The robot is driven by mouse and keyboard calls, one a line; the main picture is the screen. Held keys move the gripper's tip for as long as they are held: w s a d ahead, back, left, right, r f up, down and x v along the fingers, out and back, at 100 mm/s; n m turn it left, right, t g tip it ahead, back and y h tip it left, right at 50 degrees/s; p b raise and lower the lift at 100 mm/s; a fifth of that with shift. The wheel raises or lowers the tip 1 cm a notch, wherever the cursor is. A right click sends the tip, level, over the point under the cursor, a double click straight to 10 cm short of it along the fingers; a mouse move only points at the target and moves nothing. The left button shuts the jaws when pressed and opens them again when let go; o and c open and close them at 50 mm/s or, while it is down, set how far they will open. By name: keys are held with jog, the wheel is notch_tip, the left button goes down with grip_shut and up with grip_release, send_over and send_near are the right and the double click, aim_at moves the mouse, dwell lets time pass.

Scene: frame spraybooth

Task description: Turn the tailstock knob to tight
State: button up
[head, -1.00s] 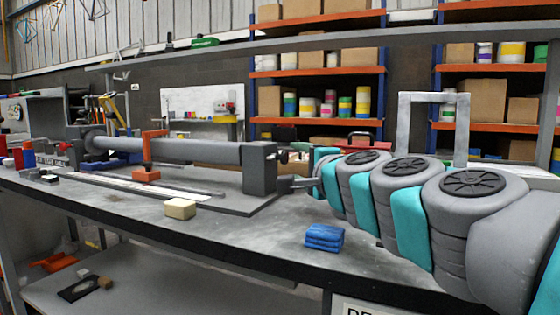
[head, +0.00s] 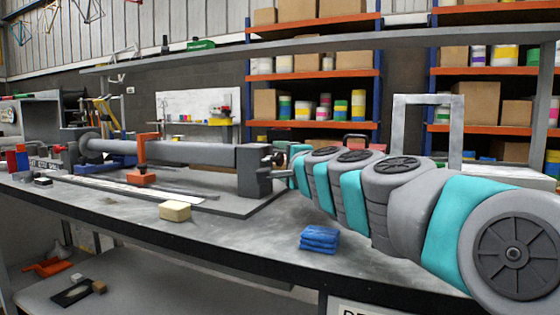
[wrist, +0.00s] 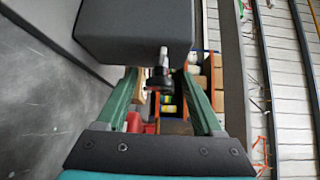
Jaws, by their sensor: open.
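The tailstock is a dark grey block (head: 252,170) at the right end of a long grey tube (head: 180,151), seen in the head view. In the wrist view the block (wrist: 130,30) fills the upper left. The tailstock knob (wrist: 159,78) is small and dark, on a short metal stem out of the block. My gripper (wrist: 158,82) is open, with one green finger on each side of the knob and a visible gap to each. In the head view my gripper (head: 279,168) is at the block's right face, and the knob is hard to make out there.
An orange clamp (head: 141,163) stands by the tube. A cream block (head: 175,211) and folded blue cloths (head: 319,240) lie on the bench (head: 240,232). A grey upright frame (head: 427,132) stands behind my arm. Stocked shelves (head: 312,74) are at the back.

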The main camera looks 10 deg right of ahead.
grip_shut()
dwell(0.4)
jog(key=shift+r+p, duration=0.2)
jog(key=shift+p, duration=0.6)
